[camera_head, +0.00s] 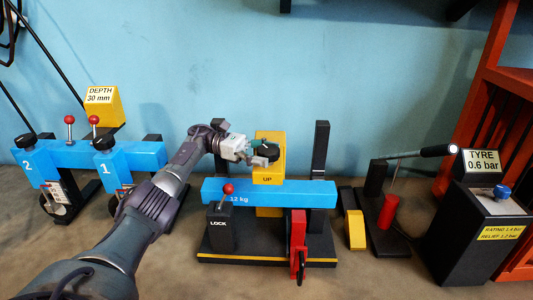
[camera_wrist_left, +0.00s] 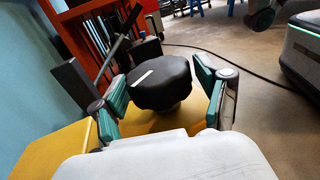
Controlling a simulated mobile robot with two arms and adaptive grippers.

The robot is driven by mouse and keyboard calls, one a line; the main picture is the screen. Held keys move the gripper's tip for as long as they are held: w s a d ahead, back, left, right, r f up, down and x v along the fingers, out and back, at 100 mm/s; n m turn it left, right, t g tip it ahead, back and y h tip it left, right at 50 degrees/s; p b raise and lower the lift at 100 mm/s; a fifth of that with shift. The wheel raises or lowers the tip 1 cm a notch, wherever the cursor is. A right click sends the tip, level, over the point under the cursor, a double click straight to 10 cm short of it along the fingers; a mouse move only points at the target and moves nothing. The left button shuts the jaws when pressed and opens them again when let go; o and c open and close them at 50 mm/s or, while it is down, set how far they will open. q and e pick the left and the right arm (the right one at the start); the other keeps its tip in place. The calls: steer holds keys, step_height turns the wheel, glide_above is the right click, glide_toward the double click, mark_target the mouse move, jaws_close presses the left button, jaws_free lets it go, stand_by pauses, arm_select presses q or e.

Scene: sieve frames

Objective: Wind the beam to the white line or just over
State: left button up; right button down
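The blue beam (camera_head: 270,193), marked 12 kg, lies level across the middle stand. Behind it stands a yellow housing (camera_head: 268,176) labelled UP. A round black knob (camera_head: 266,149) sits on top of the housing; in the left wrist view the knob (camera_wrist_left: 160,84) has a white stripe on its top. My left gripper (camera_head: 262,152) is at the knob. In the left wrist view its teal-padded fingers (camera_wrist_left: 159,88) are spread on both sides of the knob, with gaps showing. I cannot make out a white line for the beam. My right gripper is not in view.
A red-knobbed LOCK lever (camera_head: 228,189) and a red jack-like part (camera_head: 298,237) stand at the beam's front. A blue two-station rail (camera_head: 85,154) is at left.

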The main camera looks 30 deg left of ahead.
mark_target(267, 149)
arm_select(q)
steer(key=shift+o, duration=0.3)
steer(key=shift+r, duration=0.2)
step_height(267, 149, up, 10)
steer(key=shift+f, duration=0.2)
steer(key=shift+d, duration=0.1)
